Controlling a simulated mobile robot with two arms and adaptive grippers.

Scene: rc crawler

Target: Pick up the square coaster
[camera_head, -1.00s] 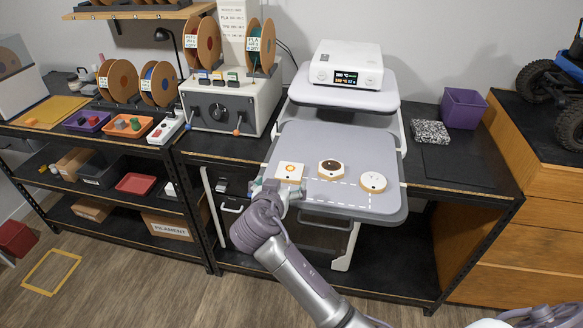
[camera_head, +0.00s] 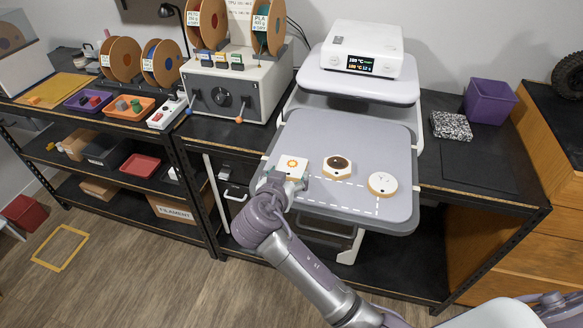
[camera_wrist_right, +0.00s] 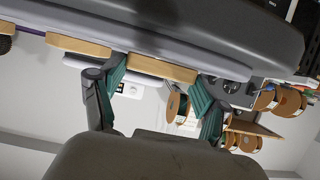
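The square coaster (camera_head: 291,167) is white on top with an orange sun-like mark. It lies at the left front of the grey tray (camera_head: 350,135). My right gripper (camera_head: 281,182) is at its near edge. In the right wrist view the coaster's wooden edge (camera_wrist_right: 162,68) fills the gap between the teal fingers (camera_wrist_right: 158,80). I cannot tell whether the fingers press on it. The coaster looks level with its neighbours, not raised. A hexagonal coaster (camera_head: 338,167) with a dark centre and a round white coaster (camera_head: 382,184) lie to its right.
A white device with a display (camera_head: 361,48) stands behind the tray. A speckled block (camera_head: 451,126) and a purple bin (camera_head: 489,102) stand on the black bench at right. A grey spool box (camera_head: 232,95) stands at left. The tray is clear behind the coasters.

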